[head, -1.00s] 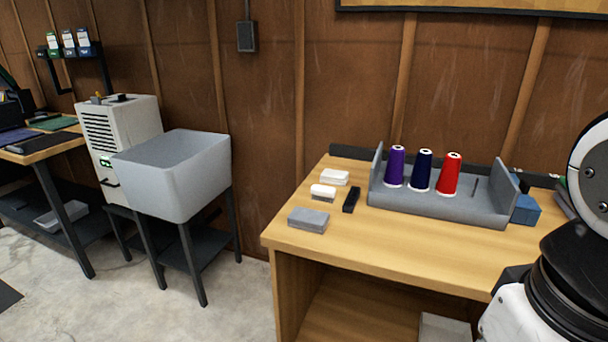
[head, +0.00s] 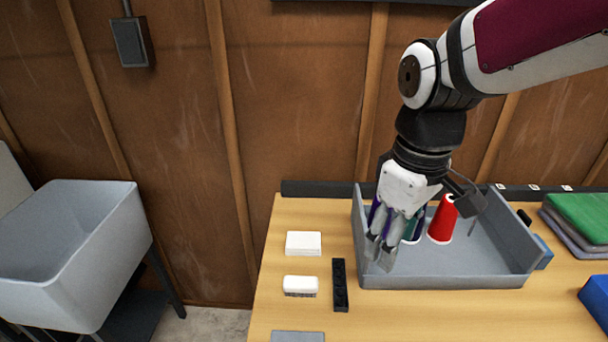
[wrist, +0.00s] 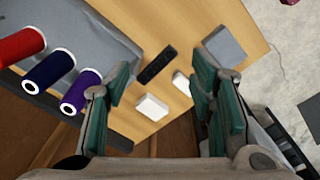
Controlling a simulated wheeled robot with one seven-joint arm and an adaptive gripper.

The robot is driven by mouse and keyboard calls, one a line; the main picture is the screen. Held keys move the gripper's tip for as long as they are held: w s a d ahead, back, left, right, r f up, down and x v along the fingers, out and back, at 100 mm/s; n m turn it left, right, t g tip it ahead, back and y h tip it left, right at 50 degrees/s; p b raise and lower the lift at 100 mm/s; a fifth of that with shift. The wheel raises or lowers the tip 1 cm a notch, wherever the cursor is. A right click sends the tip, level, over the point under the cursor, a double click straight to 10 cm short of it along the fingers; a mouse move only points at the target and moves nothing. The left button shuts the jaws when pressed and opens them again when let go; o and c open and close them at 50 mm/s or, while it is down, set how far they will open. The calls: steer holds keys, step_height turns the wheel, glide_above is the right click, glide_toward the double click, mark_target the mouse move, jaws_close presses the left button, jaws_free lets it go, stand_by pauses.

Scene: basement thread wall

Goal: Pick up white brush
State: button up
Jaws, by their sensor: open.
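The white brush (head: 300,285), a small white block with a dark speckled lower edge, lies on the wooden table left of a black bar. It also shows in the wrist view (wrist: 181,83), between the fingers but farther off, on the tabletop. My gripper (head: 381,252) is open and empty, pointing down over the left part of the grey tray, to the right of the brush and above it. A plain white block (head: 303,243) lies behind the brush. My gripper partly hides the purple and navy spools in the head view.
The black bar (head: 340,285) lies between the brush and the grey tray (head: 490,265). A red spool (head: 442,220) stands in the tray. A grey block (head: 297,336) lies in front of the brush. A grey sink (head: 75,250) stands left, across a floor gap.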

steer(key=w+a+f+n+p, duration=0.1)
steer(key=w+a+n+p, duration=0.3)
steer(key=w+a+p, duration=0.15)
steer(key=n+p, duration=0.5)
glide_above(301, 281)
step_height(301, 281, down, 7)
steer(key=f, duration=0.7)
steer(key=shift+a+f, duration=0.2)
steer(key=shift+f, duration=0.15)
steer(key=shift+d+f+p, duration=0.15)
steer(key=shift+f+p, duration=0.45)
steer(key=shift+f, duration=2.4)
steer(key=shift+c, duration=0.6)
jaws_close()
